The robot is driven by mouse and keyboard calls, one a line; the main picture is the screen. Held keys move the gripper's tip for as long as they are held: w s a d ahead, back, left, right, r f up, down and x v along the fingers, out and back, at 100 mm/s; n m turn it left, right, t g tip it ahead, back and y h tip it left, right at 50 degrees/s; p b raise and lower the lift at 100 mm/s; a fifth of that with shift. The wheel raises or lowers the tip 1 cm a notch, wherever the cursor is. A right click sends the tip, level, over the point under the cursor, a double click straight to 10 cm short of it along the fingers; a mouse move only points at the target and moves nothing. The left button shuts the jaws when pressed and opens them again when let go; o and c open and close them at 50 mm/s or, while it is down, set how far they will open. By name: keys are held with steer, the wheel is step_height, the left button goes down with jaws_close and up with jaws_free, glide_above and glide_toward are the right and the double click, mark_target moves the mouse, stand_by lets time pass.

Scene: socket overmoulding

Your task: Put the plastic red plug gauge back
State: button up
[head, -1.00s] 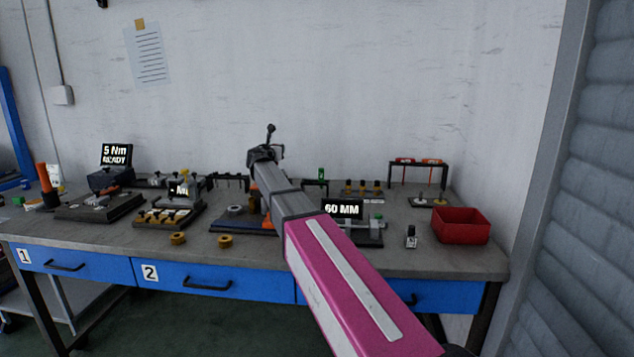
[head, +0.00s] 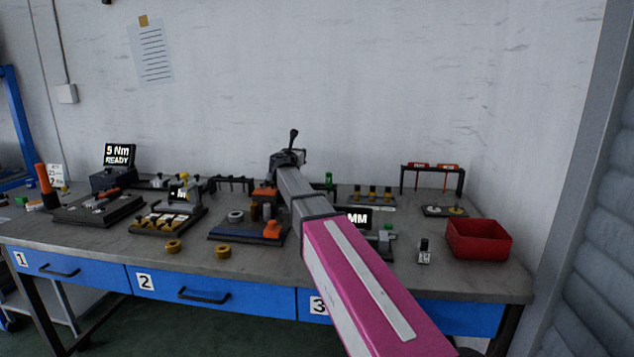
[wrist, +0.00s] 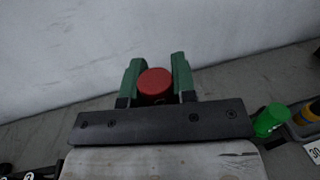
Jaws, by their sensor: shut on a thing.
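The red plug gauge (wrist: 155,84) shows in the wrist view as a red round end between the two green fingers of my gripper (wrist: 156,66). The fingers are shut on it, one on each side. Its lower part is hidden behind the dark gripper plate. In the head view my wrist (head: 289,160) is raised above the back of the bench, against the wall. The fingers and the gauge cannot be made out there. A green cylinder (wrist: 270,119) stands at the lower right of the wrist view, apart from my gripper; it also shows in the head view (head: 328,178).
A dark rack (head: 232,180) stands at the back of the bench, left of my wrist. Another rack (head: 432,168) with red and orange tags stands at the right, behind a red bin (head: 478,239). A blue-based fixture (head: 225,231) and a display (head: 358,218) stand near my arm.

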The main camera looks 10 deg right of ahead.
steer(key=s+d+f, duration=0.1)
steer(key=d, duration=0.1)
steer(key=s+d+f, duration=0.1)
steer(key=d+f, duration=0.1)
steer(key=s+d+f, duration=0.1)
steer(key=s+d, duration=0.1)
steer(key=shift+s+d+f, duration=0.1)
steer(key=shift+d+f, duration=0.2)
steer(key=shift+f, duration=0.05)
steer(key=shift+d+f, duration=0.1)
steer(key=shift+f, duration=1.75)
steer(key=o, duration=0.9)
steer(key=shift+f, duration=0.15)
steer(key=shift+o, duration=0.2)
steer(key=v, duration=0.7)
steer(key=shift+s, duration=0.1)
step_height(320, 180, up, 8)
steer(key=shift+s, duration=0.15)
